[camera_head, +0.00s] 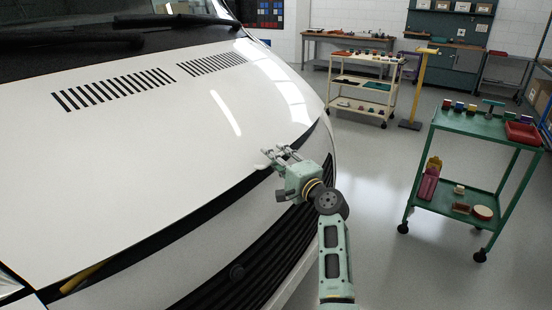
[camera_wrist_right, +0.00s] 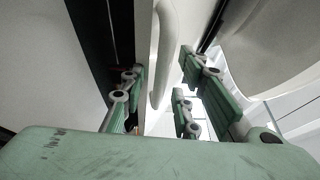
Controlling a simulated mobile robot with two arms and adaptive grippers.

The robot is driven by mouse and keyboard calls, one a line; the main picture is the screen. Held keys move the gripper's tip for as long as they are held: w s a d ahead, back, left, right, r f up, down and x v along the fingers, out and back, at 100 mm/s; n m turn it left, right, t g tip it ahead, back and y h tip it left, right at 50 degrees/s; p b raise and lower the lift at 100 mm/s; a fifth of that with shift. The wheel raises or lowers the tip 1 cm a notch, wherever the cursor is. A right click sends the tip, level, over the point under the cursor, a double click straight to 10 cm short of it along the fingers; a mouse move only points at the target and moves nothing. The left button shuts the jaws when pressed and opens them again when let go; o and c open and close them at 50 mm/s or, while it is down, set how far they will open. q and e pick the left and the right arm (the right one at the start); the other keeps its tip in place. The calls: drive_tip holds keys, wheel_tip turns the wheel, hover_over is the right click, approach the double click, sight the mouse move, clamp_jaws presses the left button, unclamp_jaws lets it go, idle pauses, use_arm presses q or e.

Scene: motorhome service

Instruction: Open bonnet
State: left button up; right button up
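The white bonnet (camera_head: 150,130) of the motorhome fills the left of the head view, with two rows of black slots. A dark gap (camera_head: 190,222) runs along its front edge, above the black grille (camera_head: 255,272). My right gripper (camera_head: 279,154) is at the bonnet's front edge, near the right end of the gap. In the right wrist view its fingers (camera_wrist_right: 162,82) stand apart, and a white curved handle (camera_wrist_right: 164,40) passes between them. I see no clear contact with the handle. My left gripper is not in view.
A green trolley (camera_head: 457,190) with small items stands at the right. A cream trolley (camera_head: 345,83), a yellow stand (camera_head: 419,80) and workbenches (camera_head: 330,38) are at the back. Grey floor (camera_head: 375,190) between the vehicle and the green trolley is clear.

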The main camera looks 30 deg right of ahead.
clamp_jaws()
idle(0.3)
idle(0.4)
